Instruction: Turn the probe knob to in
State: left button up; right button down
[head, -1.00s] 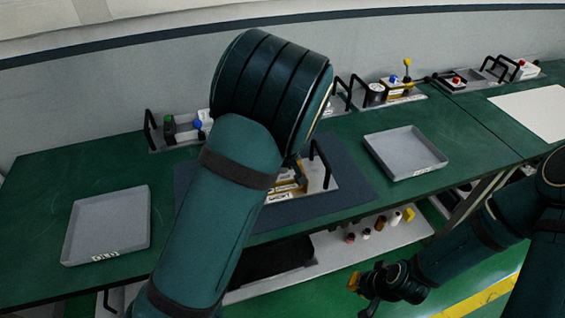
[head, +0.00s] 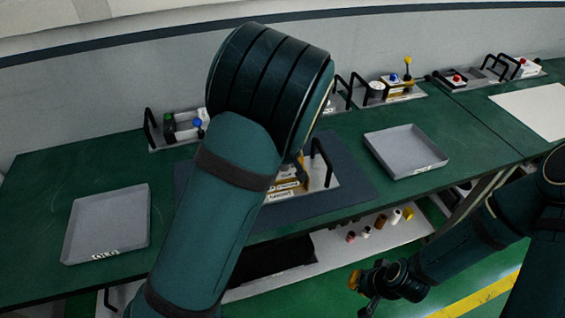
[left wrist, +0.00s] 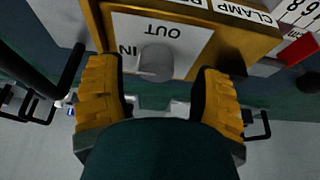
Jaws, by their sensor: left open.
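The probe knob (left wrist: 157,62) is a grey round knob on the white front plate of a yellow unit (left wrist: 265,40). In the left wrist view the plate's words appear upside down, with OUT above the knob and IN to its left. My left gripper (left wrist: 158,72) is open, with one yellow-padded finger on each side of the knob and a visible gap to each. In the head view my left arm hides most of the unit (head: 304,175) and the gripper. My right gripper (head: 364,290) hangs low at the right, away from the bench; its jaws are unclear.
The unit sits on a plate with black handles (head: 322,160) on a dark mat (head: 350,185). Grey trays stand left (head: 107,222) and right (head: 405,150) on the green bench. Other handled fixtures (head: 390,90) line the back. Small coloured parts (head: 380,223) lie on the lower shelf.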

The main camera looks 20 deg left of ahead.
pick_arm(q)
jog(key=v, duration=1.1)
jog(key=shift+s+f, duration=0.1)
jog(key=shift+f, duration=0.05)
